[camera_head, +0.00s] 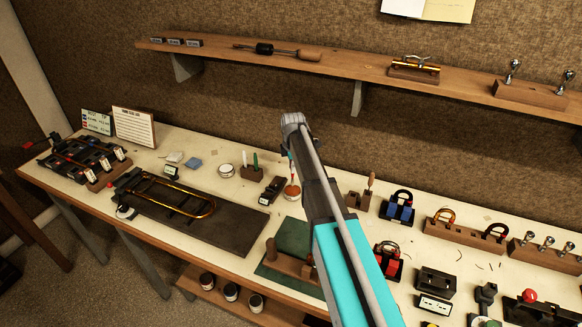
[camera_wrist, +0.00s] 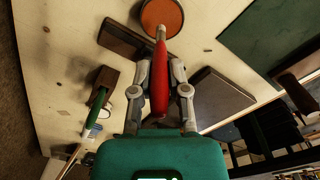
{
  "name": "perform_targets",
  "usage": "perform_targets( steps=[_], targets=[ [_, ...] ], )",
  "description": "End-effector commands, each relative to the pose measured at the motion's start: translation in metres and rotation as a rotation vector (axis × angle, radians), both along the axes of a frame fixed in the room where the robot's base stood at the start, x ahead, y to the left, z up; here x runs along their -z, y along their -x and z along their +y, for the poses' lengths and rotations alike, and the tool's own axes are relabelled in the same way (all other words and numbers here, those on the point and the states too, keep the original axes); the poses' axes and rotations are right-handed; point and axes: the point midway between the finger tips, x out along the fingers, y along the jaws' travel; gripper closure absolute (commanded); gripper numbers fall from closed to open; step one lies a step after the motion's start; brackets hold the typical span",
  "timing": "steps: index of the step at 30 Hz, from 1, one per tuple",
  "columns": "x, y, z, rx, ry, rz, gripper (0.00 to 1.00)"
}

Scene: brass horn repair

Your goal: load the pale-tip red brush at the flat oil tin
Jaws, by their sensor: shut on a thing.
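My gripper (camera_wrist: 161,76) is shut on the red brush (camera_wrist: 159,92), holding it by its red handle between the two fingers in the wrist view. The brush's pale tip end points at the flat round tin (camera_wrist: 162,13) with an orange-brown surface, overlapping its near edge in that view. I cannot tell whether the tip touches it. In the head view the tin (camera_head: 292,193) stands on the bench just below the brush, left of my arm. My arm hides most of the gripper there.
A wooden holder (camera_head: 251,174) with a green-handled brush (camera_head: 256,160) stands left of the tin. A dark block (camera_head: 272,190) is close beside the tin. A white round tin (camera_head: 226,170) sits further left. A green mat (camera_head: 291,238) lies in front; a shelf (camera_head: 340,68) runs above.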

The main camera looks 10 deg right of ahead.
Motion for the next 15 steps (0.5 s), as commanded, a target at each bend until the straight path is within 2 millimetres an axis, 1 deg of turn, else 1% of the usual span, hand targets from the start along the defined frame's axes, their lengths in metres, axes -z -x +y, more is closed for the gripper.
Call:
perform_targets(
  steps=[1, 6, 15],
  targets=[
    [0.0072, 0.0000, 0.0002, 0.000, 0.000, 0.000, 1.00],
    [0.0141, 0.0000, 0.0005, -0.001, 0.000, 0.000, 1.00],
    [0.0160, 0.0000, 0.0009, -0.001, 0.000, 0.000, 1.00]
  ],
)
